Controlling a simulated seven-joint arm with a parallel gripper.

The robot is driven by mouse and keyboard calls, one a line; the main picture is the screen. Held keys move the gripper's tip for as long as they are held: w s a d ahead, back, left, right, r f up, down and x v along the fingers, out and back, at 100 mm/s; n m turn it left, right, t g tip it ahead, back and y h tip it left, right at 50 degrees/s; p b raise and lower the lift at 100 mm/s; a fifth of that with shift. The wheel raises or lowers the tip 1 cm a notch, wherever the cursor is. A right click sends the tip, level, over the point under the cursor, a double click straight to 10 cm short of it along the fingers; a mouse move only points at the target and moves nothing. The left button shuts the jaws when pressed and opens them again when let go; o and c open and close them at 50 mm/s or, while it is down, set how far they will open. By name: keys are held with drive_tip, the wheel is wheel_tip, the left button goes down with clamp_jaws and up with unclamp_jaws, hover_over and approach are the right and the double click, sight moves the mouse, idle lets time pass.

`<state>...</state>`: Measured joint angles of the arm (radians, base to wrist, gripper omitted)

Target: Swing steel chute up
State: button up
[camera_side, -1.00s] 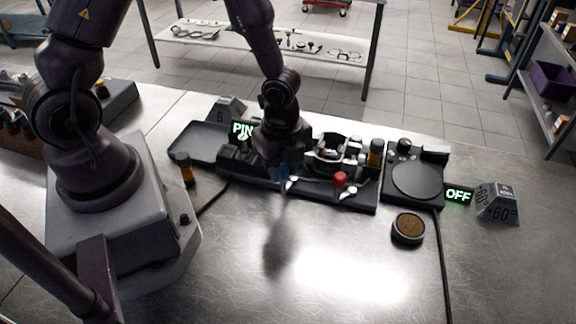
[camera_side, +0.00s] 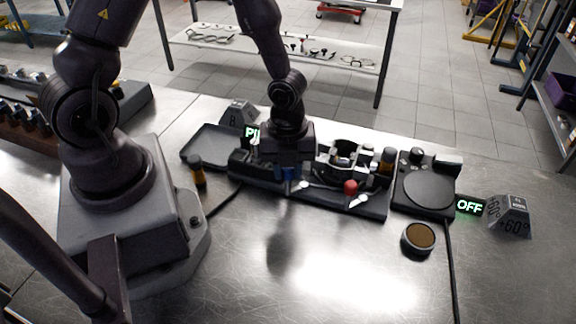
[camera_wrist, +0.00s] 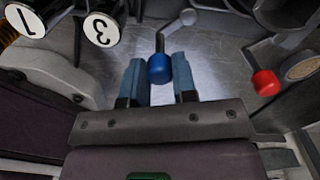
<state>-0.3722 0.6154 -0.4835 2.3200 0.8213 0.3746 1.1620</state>
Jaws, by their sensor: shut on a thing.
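My gripper (camera_side: 287,178) is low over the front of the dark fixture (camera_side: 330,205). In the wrist view its two blue fingertips (camera_wrist: 158,80) are shut around a blue knob (camera_wrist: 158,69), one on each side. The knob sits at the end of a short grey lever (camera_wrist: 172,32) that runs up to a round pivot. A red knob (camera_side: 351,187) on another lever stands to the right, and it also shows in the wrist view (camera_wrist: 265,83). I cannot tell for certain which part is the steel chute. The gripper hides part of the fixture behind it.
A black tray (camera_side: 210,146) lies at the left and a round black plate (camera_side: 428,188) at the right. The front of the steel bench (camera_side: 330,280) is clear.

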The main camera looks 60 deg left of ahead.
drive_tip(key=o, duration=0.9)
drive_tip(key=shift+o, duration=0.2)
wheel_tip(320, 180, up, 13)
